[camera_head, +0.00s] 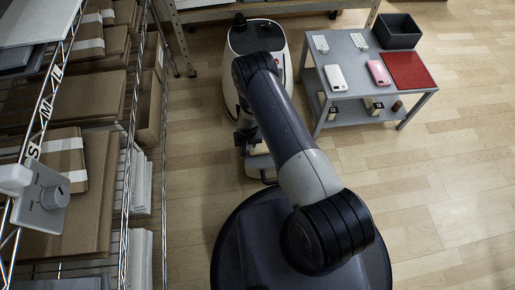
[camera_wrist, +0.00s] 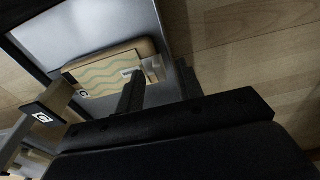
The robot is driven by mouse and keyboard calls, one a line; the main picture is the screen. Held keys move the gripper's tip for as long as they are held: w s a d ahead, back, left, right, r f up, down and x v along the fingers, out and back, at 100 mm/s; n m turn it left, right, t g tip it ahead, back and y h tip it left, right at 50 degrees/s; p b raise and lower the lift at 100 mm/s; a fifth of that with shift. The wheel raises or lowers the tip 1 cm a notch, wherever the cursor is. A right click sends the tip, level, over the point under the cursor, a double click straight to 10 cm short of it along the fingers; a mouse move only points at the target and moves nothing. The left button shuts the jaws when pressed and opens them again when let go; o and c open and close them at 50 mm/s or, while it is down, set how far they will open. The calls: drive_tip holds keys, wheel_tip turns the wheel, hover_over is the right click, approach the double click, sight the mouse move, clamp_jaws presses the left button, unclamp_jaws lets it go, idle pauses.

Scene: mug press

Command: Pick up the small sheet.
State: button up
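The shelf rack on the left of the head view carries S, M and L letters on its post. Flat brown cardboard sheets (camera_head: 92,205) lie on the rack near the S letter (camera_head: 33,150), and a smaller brown piece with a pale band (camera_head: 62,157) lies there too. I cannot tell for sure which one is the small sheet.
In the wrist view a tan box with wavy lines (camera_wrist: 108,70) lies on a grey surface beyond the fingers. A grey table (camera_head: 350,50) at the upper right bears two phone-like items, a red mat (camera_head: 408,70) and a dark bin (camera_head: 398,30). Floor between rack and arm is clear.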

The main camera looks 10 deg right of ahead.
drive_tip(key=shift+f, duration=0.25)
drive_tip(key=shift+c, duration=0.4)
clamp_jaws()
drive_tip(key=shift+r, duration=0.15)
